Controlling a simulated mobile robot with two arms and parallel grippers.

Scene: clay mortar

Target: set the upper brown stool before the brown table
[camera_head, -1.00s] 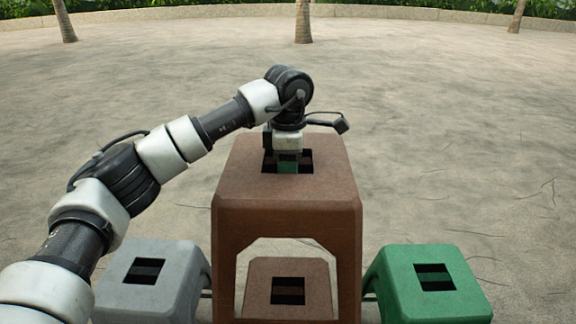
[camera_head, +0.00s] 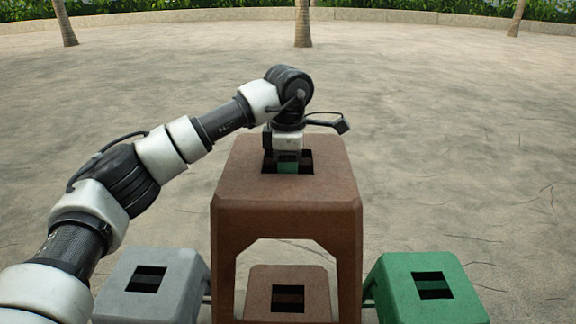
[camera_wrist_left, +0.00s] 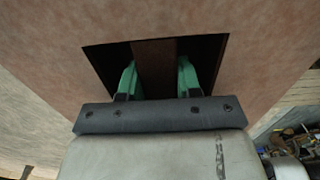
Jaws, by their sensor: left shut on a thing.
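The upper brown stool (camera_head: 288,190) stands upright in the middle of the head view, with a square hole in its seat. My left gripper (camera_head: 288,166) reaches down into this hole. In the left wrist view its two green-tipped fingers (camera_wrist_left: 157,80) lie on either side of the bar across the hole of the upper brown stool (camera_wrist_left: 255,60), shut on it. The stool's lower legs are cut off by the picture edge. I see no brown table, and my right gripper is not in view.
Another brown stool (camera_head: 258,290) shows low between the held stool's legs. A grey stool (camera_head: 180,270) is at the lower left and a green stool (camera_head: 396,280) at the lower right. Open paved ground (camera_head: 460,130) lies beyond, with tree trunks (camera_head: 302,25) far back.

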